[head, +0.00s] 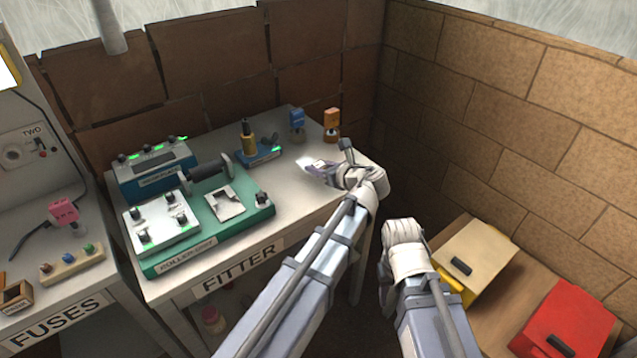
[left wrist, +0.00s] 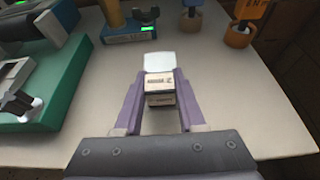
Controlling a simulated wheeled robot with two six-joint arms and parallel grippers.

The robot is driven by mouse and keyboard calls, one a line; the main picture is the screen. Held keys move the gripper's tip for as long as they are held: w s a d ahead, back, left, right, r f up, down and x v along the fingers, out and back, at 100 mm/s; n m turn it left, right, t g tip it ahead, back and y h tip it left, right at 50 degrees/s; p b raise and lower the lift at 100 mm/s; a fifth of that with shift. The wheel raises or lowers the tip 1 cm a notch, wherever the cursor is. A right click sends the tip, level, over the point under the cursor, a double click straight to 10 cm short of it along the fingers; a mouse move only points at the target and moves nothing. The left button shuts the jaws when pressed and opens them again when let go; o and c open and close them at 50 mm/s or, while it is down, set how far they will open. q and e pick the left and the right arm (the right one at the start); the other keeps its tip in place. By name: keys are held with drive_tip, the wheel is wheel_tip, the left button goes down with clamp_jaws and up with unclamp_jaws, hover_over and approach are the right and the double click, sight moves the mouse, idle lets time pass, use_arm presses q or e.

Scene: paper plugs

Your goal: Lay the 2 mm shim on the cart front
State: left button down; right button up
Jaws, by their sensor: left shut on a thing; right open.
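My left gripper (head: 318,168) is over the right part of the fitter table. In the left wrist view, its purple fingers (left wrist: 158,98) are shut on a small cream block with printed labels (left wrist: 160,80), which I take for the shim; the print is too small to read surely. A pale flat piece (left wrist: 158,61) shows just beyond the block, and I cannot tell if they are joined. My right gripper (head: 404,235) is off the table's right side; its fingers are mostly hidden. The green unit (head: 262,214) has a white plate with knobs (head: 160,222); I cannot tell which part is the cart front.
The fitter table (head: 292,222) also bears a blue-green box (head: 152,172), a small blue stand (head: 258,153), a blue plug (head: 297,120) and an orange plug (head: 331,122). A fuses bench (head: 25,300) stands left. A red box (head: 568,320) and a tan box (head: 476,258) are at right.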

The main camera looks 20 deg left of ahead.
sight(318, 184)
use_arm(q)
drive_tip(key=shift+f+b, duration=1.8)
drive_tip(key=shift+f, duration=0.25)
drive_tip(key=c, duration=0.5)
unclamp_jaws()
drive_tip(key=shift+r, duration=0.1)
